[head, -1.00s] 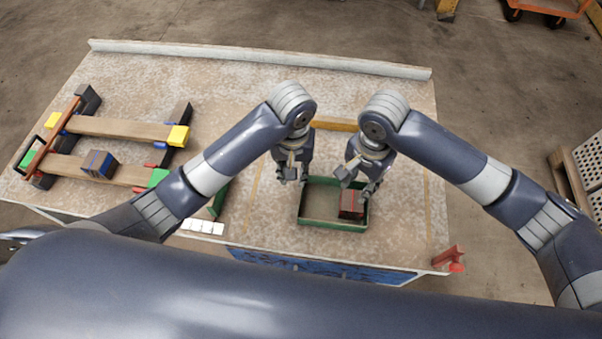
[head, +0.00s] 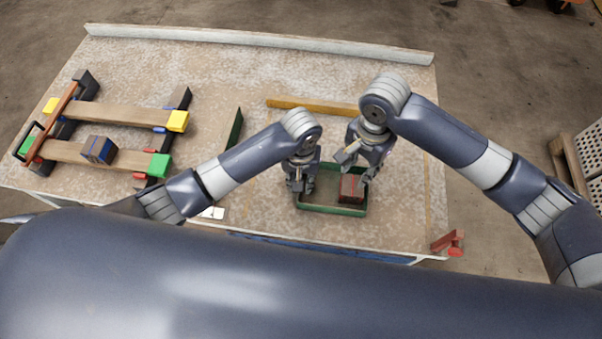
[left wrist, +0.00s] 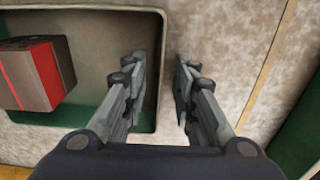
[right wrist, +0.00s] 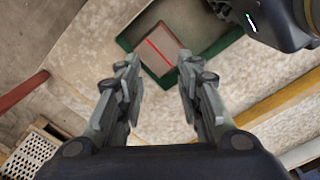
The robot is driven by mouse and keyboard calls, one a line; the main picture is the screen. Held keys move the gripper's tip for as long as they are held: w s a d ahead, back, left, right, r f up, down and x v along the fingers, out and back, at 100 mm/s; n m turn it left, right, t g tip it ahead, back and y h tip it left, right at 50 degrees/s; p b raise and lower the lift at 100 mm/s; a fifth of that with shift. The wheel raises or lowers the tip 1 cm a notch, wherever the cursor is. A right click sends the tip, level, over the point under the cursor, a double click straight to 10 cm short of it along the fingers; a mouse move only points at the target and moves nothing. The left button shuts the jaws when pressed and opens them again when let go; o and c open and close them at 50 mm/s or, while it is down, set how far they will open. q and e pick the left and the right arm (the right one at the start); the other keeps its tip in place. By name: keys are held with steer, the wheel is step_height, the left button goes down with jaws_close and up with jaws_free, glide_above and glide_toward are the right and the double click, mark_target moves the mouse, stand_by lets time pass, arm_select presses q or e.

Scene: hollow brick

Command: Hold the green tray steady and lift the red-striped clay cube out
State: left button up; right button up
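The green tray (head: 331,210) sits near the table's front edge, and its rim also shows in the left wrist view (left wrist: 105,140). The clay cube with a red stripe (head: 351,188) stands in the right part of the tray; it also shows in the left wrist view (left wrist: 38,72) and the right wrist view (right wrist: 160,48). My left gripper (head: 300,184) is open at the tray's left wall, one finger inside and one outside, with gaps to the wall. My right gripper (head: 357,170) is open and empty above the cube; its fingers point toward it.
A frame with wooden beams (head: 130,113) stands at the left, with a blue-striped cube (head: 99,149) on its near beam. A yellowish wooden strip (head: 310,107) lies behind the tray. A green upright panel (head: 235,129) stands left of my left arm. A red bracket (head: 448,241) is at the front right corner.

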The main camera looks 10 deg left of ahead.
mark_target(353, 185)
arm_select(q)
jaws_close()
arm_select(e)
steer(key=o, duration=1)
steer(key=shift+c, duration=0.2)
step_height(353, 185, down, 8)
steer(key=m, duration=1)
